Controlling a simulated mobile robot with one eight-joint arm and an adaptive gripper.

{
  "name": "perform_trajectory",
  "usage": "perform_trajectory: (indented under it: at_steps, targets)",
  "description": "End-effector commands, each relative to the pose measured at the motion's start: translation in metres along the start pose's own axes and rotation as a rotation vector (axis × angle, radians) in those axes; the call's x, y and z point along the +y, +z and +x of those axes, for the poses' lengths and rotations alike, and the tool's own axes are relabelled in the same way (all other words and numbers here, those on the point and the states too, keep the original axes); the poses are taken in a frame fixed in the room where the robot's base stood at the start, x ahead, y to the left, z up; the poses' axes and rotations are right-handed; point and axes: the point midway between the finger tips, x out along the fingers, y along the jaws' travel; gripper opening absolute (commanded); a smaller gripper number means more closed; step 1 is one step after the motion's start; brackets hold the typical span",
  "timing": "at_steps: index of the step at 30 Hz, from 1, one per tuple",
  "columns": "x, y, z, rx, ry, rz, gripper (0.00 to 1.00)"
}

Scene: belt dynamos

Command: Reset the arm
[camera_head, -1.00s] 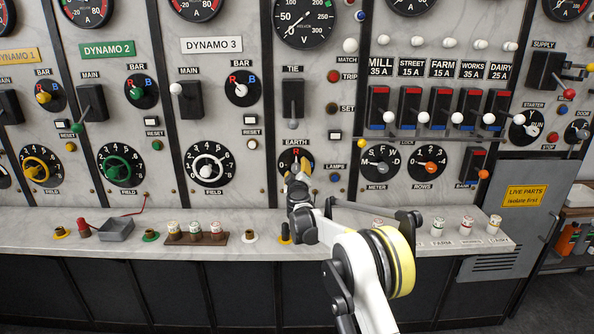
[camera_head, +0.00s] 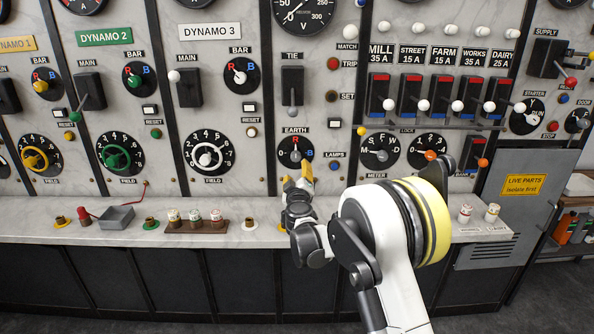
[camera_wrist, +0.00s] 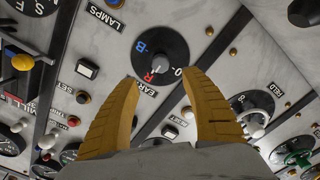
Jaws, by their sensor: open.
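My gripper (camera_head: 298,178) is in front of the panel, just below the EARTH knob. Its two yellow fingers are apart with nothing between them; they also show in the wrist view (camera_wrist: 160,118). The EARTH knob (camera_head: 295,153) is a black round dial with a pale pointer, standing upright in the head view. In the wrist view the same dial (camera_wrist: 159,60) lies beyond the fingertips, apart from them. My white arm with its yellow-banded joint covers part of the ledge and the lower panel right of the gripper.
The marble switchboard carries several levers and dials close around, among them the TIE lever (camera_head: 292,90) above and the DYNAMO 3 field dial (camera_head: 208,151) at left. Open space lies in front of the ledge.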

Motion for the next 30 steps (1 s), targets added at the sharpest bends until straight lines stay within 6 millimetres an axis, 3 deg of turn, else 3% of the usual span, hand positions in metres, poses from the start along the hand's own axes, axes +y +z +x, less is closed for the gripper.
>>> perform_trajectory:
  at_steps: [8,11,14,18,21,25,30]
  targets:
    - [0.005,-0.001,-0.001,-0.007,0.003,0.005,0.55]
    - [0.03,-0.001,-0.01,-0.041,0.015,0.03,0.55]
    - [0.074,0.001,-0.03,-0.11,0.035,0.078,0.55]
    - [0.14,0.012,-0.079,-0.245,0.054,0.168,0.55]
    - [0.176,0.025,-0.124,-0.345,0.053,0.233,0.55]
    - [0.206,0.044,-0.192,-0.472,0.03,0.317,0.55]
    - [0.216,0.072,-0.29,-0.629,-0.034,0.428,0.55]
